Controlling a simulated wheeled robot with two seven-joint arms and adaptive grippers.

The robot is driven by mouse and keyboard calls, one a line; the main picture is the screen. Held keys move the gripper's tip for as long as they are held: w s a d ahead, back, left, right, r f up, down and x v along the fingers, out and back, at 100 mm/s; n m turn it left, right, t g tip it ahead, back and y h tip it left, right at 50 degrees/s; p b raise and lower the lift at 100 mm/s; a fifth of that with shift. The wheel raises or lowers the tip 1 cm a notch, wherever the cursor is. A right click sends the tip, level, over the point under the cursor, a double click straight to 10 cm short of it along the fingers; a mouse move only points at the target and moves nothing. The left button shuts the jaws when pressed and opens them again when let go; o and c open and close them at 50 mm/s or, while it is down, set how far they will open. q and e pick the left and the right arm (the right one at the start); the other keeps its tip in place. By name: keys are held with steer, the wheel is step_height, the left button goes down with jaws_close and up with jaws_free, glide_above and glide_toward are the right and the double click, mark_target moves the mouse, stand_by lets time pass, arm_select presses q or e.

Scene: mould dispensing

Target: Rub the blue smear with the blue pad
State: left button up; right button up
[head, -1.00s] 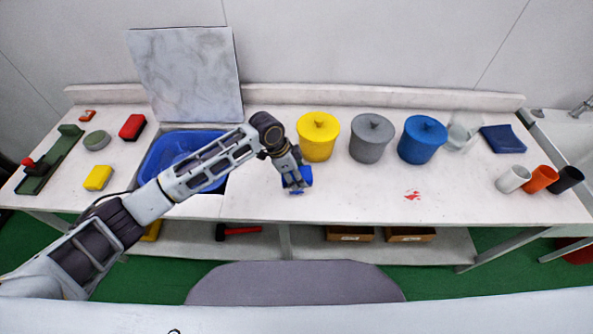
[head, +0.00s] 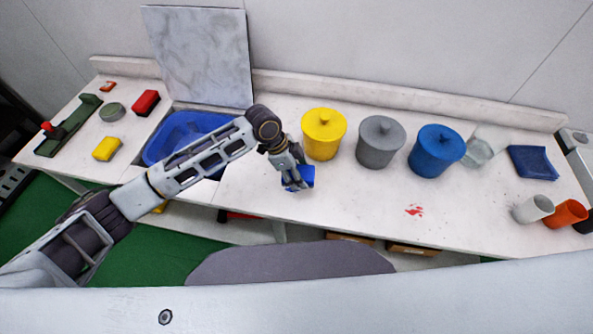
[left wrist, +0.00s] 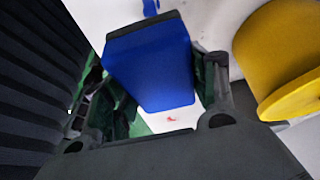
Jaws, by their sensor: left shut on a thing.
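My left gripper (head: 293,184) is shut on the blue pad (head: 305,177), above the front part of the white bench, left of and nearer than the yellow lidded pot. The pad also shows between the fingers in the left wrist view (left wrist: 152,65). A small blue mark, which looks like the blue smear (left wrist: 150,7), lies on the white surface beyond the pad's top edge in that view. In the head view the gripper and pad hide that spot, and I cannot tell whether the pad touches the bench. My right gripper is not in view.
Yellow (head: 323,135), grey (head: 379,143) and blue (head: 435,152) lidded pots stand behind and to the right. A red smear (head: 413,210) lies on clear bench at the right. A blue basin (head: 165,145) is on the left, with a yellow sponge (head: 107,148) beside it.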

arm_select(q)
steer(key=shift+d, duration=0.15)
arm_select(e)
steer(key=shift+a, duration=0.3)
arm_select(q)
steer(key=shift+a+m, duration=0.2)
steer(key=shift+m, duration=0.1)
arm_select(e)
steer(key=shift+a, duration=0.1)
arm_select(q)
steer(key=shift+d, duration=0.1)
